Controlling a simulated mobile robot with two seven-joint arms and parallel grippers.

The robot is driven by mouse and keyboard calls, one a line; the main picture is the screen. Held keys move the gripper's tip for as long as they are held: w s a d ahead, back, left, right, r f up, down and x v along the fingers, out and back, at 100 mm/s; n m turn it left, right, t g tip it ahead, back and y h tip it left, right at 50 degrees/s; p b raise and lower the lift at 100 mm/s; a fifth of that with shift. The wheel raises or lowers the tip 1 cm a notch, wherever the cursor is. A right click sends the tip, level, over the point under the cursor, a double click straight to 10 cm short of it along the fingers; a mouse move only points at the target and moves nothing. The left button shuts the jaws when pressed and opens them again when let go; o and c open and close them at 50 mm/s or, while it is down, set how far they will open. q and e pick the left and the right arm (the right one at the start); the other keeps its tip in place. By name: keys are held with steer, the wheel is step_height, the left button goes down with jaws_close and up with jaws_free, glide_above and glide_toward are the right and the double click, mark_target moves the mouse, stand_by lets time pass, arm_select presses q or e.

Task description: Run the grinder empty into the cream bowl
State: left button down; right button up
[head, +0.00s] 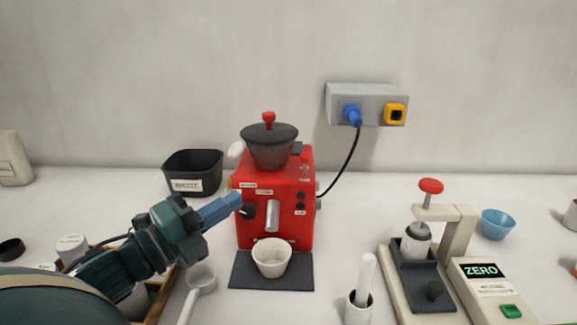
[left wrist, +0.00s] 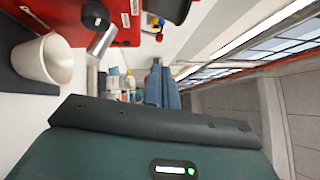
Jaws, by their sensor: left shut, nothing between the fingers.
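The red grinder (head: 274,226) stands upright against the back, with a dark hopper (head: 270,150) and a red-knobbed lid on top. A metal spout (head: 272,216) and a black knob (head: 249,210) are on its front. The cream bowl (head: 271,258) sits on a dark mat below the spout; the bowl (left wrist: 45,60) also shows in the left wrist view. My left gripper (head: 237,200) is shut and empty, its blue fingertips by the black knob; I cannot tell whether they touch. My right gripper is not in view.
A black waste bin (head: 193,174) stands behind left of the grinder. A blue plug (head: 352,115) is in the wall socket. A white scoop (head: 200,280) and a cup with a white stick (head: 360,300) stand in front. A tamping press (head: 425,260) and scale (head: 490,290) are at right.

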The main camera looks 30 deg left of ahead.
arm_select(q)
steer(key=b, duration=0.2)
glide_toward(301, 160)
steer(key=x, duration=0.4)
steer(key=shift+w+r, duration=0.15)
steer(key=shift+w, duration=0.05)
steer(key=shift+x, duration=1.2)
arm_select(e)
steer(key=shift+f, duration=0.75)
arm_select(q)
steer(key=shift+d, duration=0.15)
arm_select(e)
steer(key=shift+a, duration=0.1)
